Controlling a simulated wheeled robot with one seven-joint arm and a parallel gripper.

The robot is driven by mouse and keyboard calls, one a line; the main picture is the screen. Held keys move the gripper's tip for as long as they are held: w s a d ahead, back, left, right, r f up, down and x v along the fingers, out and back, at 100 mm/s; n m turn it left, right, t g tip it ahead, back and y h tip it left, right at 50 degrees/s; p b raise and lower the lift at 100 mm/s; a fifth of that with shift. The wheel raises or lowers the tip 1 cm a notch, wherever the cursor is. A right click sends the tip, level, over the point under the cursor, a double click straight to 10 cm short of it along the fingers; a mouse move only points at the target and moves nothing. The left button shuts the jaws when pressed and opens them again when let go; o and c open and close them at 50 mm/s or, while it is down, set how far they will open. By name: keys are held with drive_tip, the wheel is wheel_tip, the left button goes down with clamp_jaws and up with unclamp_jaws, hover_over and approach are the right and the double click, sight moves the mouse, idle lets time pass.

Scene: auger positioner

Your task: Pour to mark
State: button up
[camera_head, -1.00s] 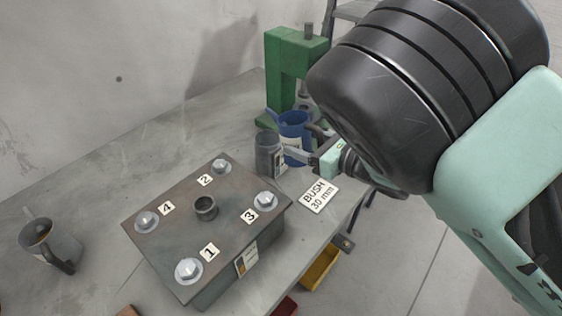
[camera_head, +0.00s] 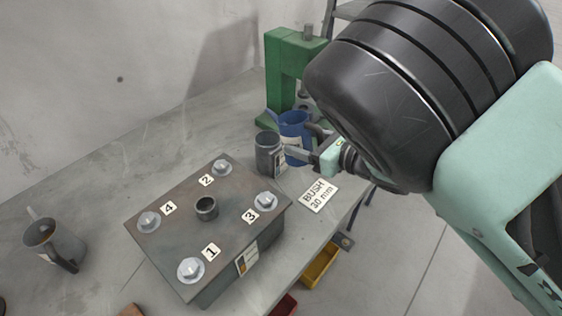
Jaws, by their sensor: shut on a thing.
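A blue jug (camera_head: 293,124) with a spout on its left and a dark handle on its right stands near the green press, close to upright. A grey metal cup (camera_head: 267,144) with a label stands just in front and left of it, overlapping it in the picture. My gripper (camera_head: 308,156) reaches in from the right at the blue jug's lower right side and is shut on it, as far as I can see. The exact grip is partly hidden by the wrist. The liquid level and any mark cannot be made out.
A steel box (camera_head: 165,240) with numbered bolts and a central bush fills the bench front. A grey jug (camera_head: 55,245) stands at the left. A green press (camera_head: 284,75) stands behind. A "BUSH 30 mm" card (camera_head: 318,196) lies near the right edge. A yellow bin (camera_head: 320,267) sits below.

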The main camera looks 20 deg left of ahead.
sight(309, 123)
drive_tip(key=shift+d+r+g+h+p, duration=0.15)
drive_tip(key=shift+r+g+h+p, duration=0.25)
drive_tip(key=shift+r+h+p, duration=1.45)
idle(2.4)
drive_tip(key=shift+r+g+h+p, duration=0.35)
drive_tip(key=shift+r+p, duration=0.4)
drive_tip(key=shift+p, duration=2.65)
idle(0.3)
